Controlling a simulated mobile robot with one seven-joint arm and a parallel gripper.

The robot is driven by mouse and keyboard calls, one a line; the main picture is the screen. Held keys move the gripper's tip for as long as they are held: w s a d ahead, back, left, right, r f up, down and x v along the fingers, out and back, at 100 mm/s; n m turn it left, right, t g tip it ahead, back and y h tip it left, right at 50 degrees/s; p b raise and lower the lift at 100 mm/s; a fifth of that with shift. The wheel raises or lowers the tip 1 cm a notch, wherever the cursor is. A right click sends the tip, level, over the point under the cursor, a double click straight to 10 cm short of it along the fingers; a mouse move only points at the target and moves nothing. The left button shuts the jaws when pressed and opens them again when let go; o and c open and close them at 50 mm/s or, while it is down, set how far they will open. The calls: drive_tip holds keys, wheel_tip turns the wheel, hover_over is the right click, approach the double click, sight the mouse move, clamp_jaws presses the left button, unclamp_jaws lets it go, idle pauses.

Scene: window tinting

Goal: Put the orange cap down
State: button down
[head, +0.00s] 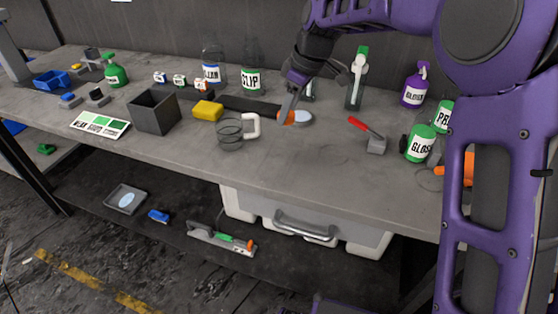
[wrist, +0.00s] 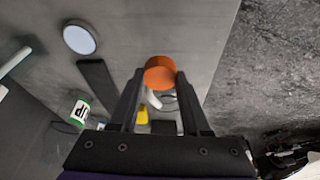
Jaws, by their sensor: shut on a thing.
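The orange cap (wrist: 160,73) is between my gripper's fingertips (wrist: 158,84) in the wrist view. My gripper is shut on it. In the head view my gripper (head: 287,112) reaches down over the middle of the grey workbench (head: 330,160), and the cap shows as a small orange patch (head: 287,120) at its tips. I cannot tell whether the cap touches the bench top. A round pale disc with a dark rim (head: 302,117) lies beside the cap; it also shows in the wrist view (wrist: 79,39), apart from the cap.
A wire coil (head: 229,132) and a white handle (head: 252,127) stand left of my gripper, with a yellow sponge (head: 208,111) beyond. A red-handled scraper (head: 375,141) lies to the right, near green bottles (head: 418,143). The bench front between is bare.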

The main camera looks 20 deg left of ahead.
sight(277, 154)
drive_tip(key=shift+s+a+f, duration=0.3)
drive_tip(key=shift+s+a, duration=0.15)
drive_tip(key=shift+a, duration=0.15)
drive_tip(key=shift+s+a+f, duration=0.15)
drive_tip(key=shift+f, duration=0.15)
wheel_tip(277, 154, down, 9)
drive_tip(key=shift+f+b, duration=0.2)
drive_tip(key=shift+b, duration=0.6)
drive_tip(key=shift+f, duration=0.1)
drive_tip(key=shift+c, duration=1.8)
unclamp_jaws()
drive_tip(key=p+v, duration=0.1)
drive_tip(key=v, duration=1.1)
